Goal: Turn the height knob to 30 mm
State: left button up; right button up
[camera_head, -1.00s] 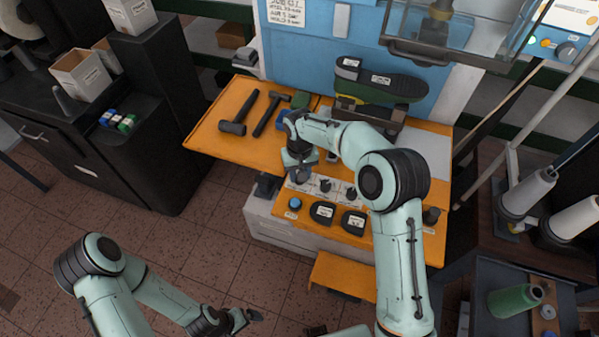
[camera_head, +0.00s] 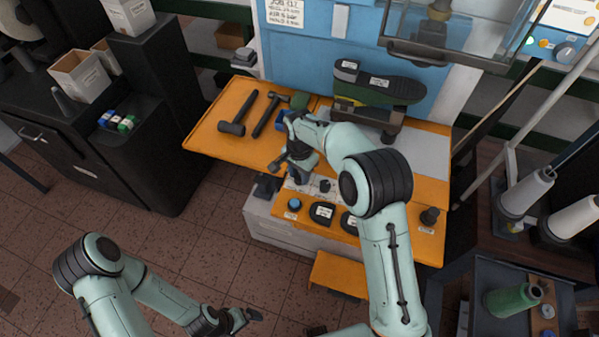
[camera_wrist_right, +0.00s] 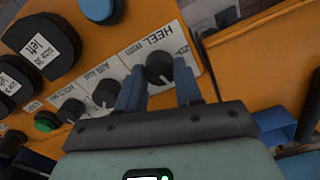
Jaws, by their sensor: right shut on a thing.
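A black round knob (camera_wrist_right: 159,67) stands on a white strip printed "HEEL mm" in the right wrist view. The fingers of my right gripper (camera_wrist_right: 158,90) lie on either side of it, shut on it. The knob's pointer and the scale figures are too small or hidden to read. In the head view my right gripper (camera_head: 298,172) is at the left end of the control strip, and hides this knob. My left gripper (camera_head: 244,317) is low in the head view, away from the bench, and its jaws are too small to judge.
Two more black knobs (camera_wrist_right: 107,93) and a green button (camera_wrist_right: 46,121) continue the row. A blue button (camera_head: 293,203) and black pads labelled with a size (camera_head: 322,212) are near my right gripper. Hammers (camera_head: 232,128) lie on the orange bench (camera_head: 205,135).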

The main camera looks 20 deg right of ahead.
aim_at(300, 176)
pick_arm(q)
jog(key=shift+w+r, duration=0.1)
jog(key=shift+r, duration=0.05)
pick_arm(e)
jog(key=shift+r+m, duration=0.1)
jog(key=shift+m, duration=1)
jog(key=o, duration=1)
jog(key=shift+o, duration=0.2)
pick_arm(q)
jog(key=shift+w+r+p, duration=0.7)
jog(key=shift+w+r, duration=0.15)
pick_arm(e)
notch_tip(300, 176, up, 13)
jog(key=shift+r, duration=0.2)
jog(key=shift+f, duration=0.1)
